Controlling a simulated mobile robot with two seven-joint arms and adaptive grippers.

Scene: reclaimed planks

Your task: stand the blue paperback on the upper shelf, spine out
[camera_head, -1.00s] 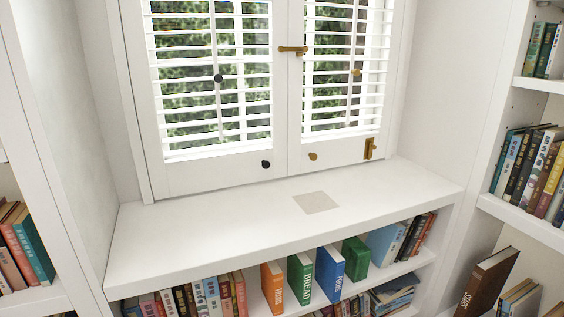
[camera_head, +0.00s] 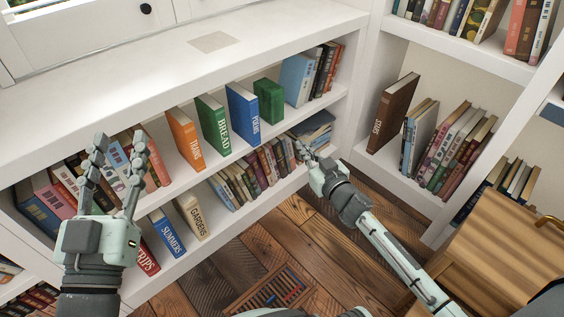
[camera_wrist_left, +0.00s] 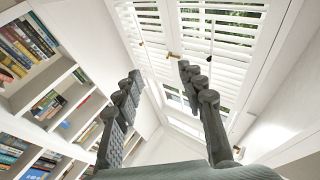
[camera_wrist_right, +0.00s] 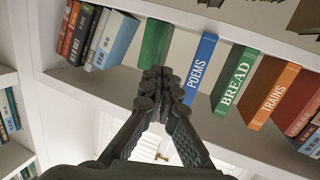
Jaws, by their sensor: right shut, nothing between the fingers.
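A blue book labelled POEMS (camera_head: 243,118) stands upright on the upper shelf (camera_head: 205,165), its lettered spine facing out. It also shows in the right wrist view (camera_wrist_right: 199,66). Another blue book, SUMMERS (camera_head: 167,233), stands on the lower shelf, spine out. My right gripper (camera_head: 303,149) is shut and empty, in front of the shelves to the right of POEMS. In the right wrist view its fingertips (camera_wrist_right: 160,80) overlap the shelf edge beside POEMS; I cannot tell the gap. My left gripper (camera_head: 119,140) is open and empty in front of the left books; its fingers (camera_wrist_left: 160,72) point upward.
Green BREAD (camera_head: 213,126) and orange TRAINS (camera_head: 186,138) stand left of POEMS, and a plain green block-like book (camera_head: 269,101) stands right of it. GARDENS (camera_head: 193,217) is on the lower shelf. The cabinet top is mostly clear.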

